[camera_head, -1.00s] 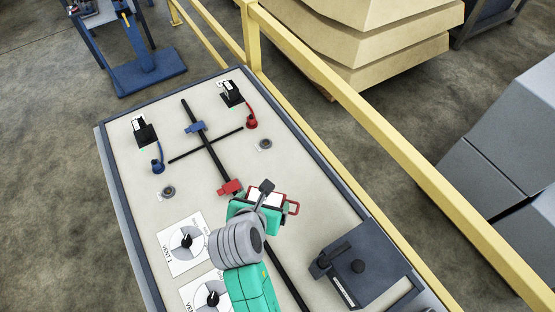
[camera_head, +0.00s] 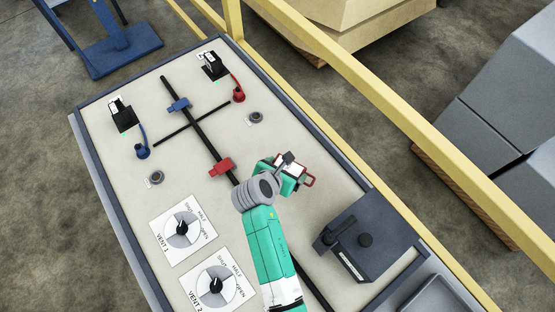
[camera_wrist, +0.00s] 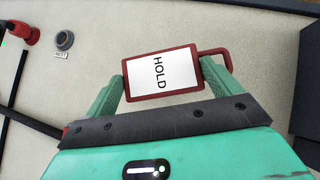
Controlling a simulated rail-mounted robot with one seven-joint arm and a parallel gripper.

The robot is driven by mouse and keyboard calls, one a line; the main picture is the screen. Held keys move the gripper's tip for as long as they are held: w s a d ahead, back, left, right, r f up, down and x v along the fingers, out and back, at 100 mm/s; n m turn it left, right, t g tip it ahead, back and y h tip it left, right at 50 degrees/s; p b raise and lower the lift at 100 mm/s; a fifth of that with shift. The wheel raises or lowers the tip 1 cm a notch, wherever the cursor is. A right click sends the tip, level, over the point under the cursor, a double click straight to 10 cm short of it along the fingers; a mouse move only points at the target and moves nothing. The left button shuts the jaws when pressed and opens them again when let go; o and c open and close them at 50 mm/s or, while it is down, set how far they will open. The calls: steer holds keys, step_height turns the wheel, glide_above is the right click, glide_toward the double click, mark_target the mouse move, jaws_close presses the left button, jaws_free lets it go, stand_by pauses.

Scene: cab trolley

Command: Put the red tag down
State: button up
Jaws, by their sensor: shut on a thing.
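The red tag (camera_wrist: 162,73) has a red frame, a white face reading HOLD and a red loop at its right side in the wrist view. My gripper (camera_wrist: 164,84) is shut on it, with a green finger at each side edge. In the head view my gripper (camera_head: 284,172) is over the pale panel (camera_head: 315,205), right of the black rail. There the tag's red loop (camera_head: 309,181) sticks out to the right and my gripper hides much of the rest. I cannot tell whether the tag touches the panel.
A red clamp (camera_head: 222,167) and a blue clamp (camera_head: 178,104) sit on the black rail. A dark box with a lever (camera_head: 371,238) stands at the right. Two vent dials (camera_head: 183,230) lie at the lower left. A yellow railing (camera_head: 370,95) runs behind the panel.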

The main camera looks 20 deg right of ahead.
mark_target(276, 158)
steer(key=w, duration=0.2)
steer(key=w+b, duration=0.1)
steer(key=w, duration=0.3)
steer(key=shift+w+a+f+b, duration=0.1)
steer(key=shift+w+f+b, duration=0.15)
steer(key=shift+f+b, duration=0.85)
steer(key=shift+f, duration=0.95)
steer(key=shift+f, duration=0.15)
steer(key=o, duration=0.7)
steer(key=shift+r, duration=0.2)
steer(key=p+v, duration=0.4)
steer(key=v, duration=0.8)
steer(key=shift+s, duration=0.1)
